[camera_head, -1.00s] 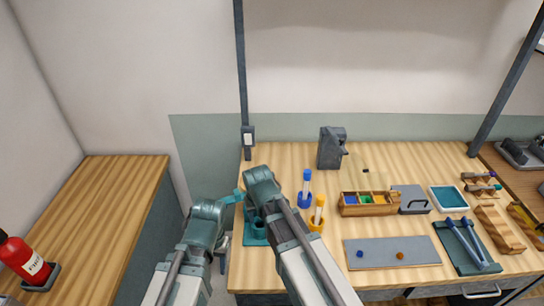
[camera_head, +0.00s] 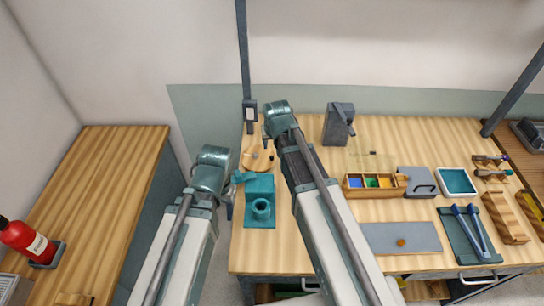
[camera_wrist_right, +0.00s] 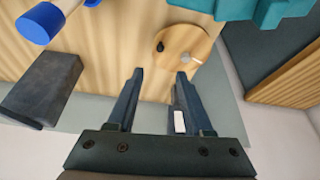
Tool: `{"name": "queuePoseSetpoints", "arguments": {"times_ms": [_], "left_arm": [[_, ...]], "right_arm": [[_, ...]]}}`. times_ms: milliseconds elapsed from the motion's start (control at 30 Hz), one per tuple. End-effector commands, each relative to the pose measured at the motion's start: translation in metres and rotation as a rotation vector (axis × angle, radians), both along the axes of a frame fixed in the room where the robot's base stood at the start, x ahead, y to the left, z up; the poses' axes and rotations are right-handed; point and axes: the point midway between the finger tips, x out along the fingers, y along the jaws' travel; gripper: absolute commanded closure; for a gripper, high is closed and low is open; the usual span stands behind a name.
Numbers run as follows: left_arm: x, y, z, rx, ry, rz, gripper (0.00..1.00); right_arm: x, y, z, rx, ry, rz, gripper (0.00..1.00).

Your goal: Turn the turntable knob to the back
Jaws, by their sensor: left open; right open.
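The turntable is a round pale wooden disc (camera_head: 258,161) at the back left of the bench, partly behind my right gripper. In the right wrist view the disc (camera_wrist_right: 202,42) shows a dark knob (camera_wrist_right: 160,46) near its rim and a grey pin (camera_wrist_right: 187,60) nearer its middle. In the head view the dark knob (camera_head: 271,157) is on the disc's right side. My right gripper (camera_wrist_right: 155,76) is open and empty above and beside the disc, apart from the knob. My left gripper (camera_head: 238,178) is open in front of the disc, beside the teal block; its fingertips are unclear.
A teal block with a round socket (camera_head: 261,209) stands in front of the turntable. A grey device (camera_head: 338,124) stands to the right at the back. A blue-capped rod (camera_wrist_right: 40,23) shows in the wrist view. A compartment box (camera_head: 375,190) and grey plate (camera_head: 402,240) lie further right.

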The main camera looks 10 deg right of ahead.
Motion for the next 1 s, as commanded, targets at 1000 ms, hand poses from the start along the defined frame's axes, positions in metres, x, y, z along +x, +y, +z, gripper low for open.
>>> {"name": "queuePoseSetpoints", "arguments": {"times_ms": [1000], "left_arm": [[0.0, 0.0, -0.116, 0.0, 0.0, 0.002, 0.46]], "right_arm": [[0.047, -0.004, -0.116, 0.0, 0.001, 0.0, 0.49]]}}
